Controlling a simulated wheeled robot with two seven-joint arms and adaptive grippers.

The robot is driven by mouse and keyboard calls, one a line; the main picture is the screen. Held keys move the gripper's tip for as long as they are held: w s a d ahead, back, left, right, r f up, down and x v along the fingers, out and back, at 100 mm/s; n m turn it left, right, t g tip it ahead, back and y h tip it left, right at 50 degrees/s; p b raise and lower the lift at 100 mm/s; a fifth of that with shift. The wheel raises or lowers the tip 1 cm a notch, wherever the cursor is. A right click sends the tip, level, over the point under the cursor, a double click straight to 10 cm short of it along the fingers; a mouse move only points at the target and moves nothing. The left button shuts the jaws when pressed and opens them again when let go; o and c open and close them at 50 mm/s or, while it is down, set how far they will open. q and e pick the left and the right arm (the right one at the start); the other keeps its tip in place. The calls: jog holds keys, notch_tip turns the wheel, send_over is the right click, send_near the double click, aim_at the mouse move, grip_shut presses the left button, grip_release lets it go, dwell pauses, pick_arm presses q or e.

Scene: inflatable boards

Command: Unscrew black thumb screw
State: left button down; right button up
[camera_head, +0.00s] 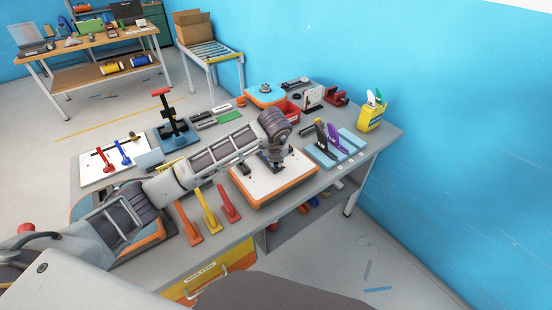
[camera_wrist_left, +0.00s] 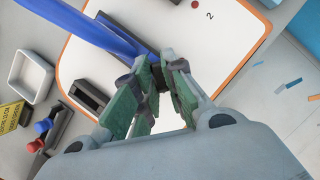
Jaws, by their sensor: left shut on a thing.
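The white board with orange edges (camera_head: 250,190) lies on the grey bench; it also shows in the left wrist view (camera_wrist_left: 225,50), marked with a "2". My left gripper (camera_head: 271,160) points down over this board. In the left wrist view its green-padded fingers (camera_wrist_left: 163,80) are shut on a small dark part, which looks like the black thumb screw. The fingers hide most of it, so its seating cannot be seen. A long blue bar (camera_wrist_left: 90,25) and a black bracket (camera_wrist_left: 125,42) lie beside the fingertips. My right gripper is not in view.
Red and yellow levers (camera_head: 207,209) stand left of the board. A black clamp on a blue base (camera_head: 174,125) stands behind my arm. Blue holders with black and purple handles (camera_head: 335,150) are at right, with a yellow box (camera_head: 371,115) beyond.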

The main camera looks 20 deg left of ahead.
pick_arm(q)
jog(key=shift+d+n+y+b, duration=0.1)
jog(key=shift+n+y+b, duration=0.35)
jog(key=shift+n, duration=1.25)
jog(key=shift+n+g+y, duration=0.25)
jog(key=shift+n+g, duration=0.05)
jog(key=shift+n+y, duration=0.3)
jog(key=shift+n, duration=0.6)
jog(key=shift+n+g, duration=0.3)
jog(key=shift+n, duration=0.2)
jog(key=shift+w+d+n+g+y, duration=0.1)
jog(key=shift+n+g+y, duration=0.45)
jog(key=shift+n, duration=1.15)
jog(key=shift+f, duration=0.1)
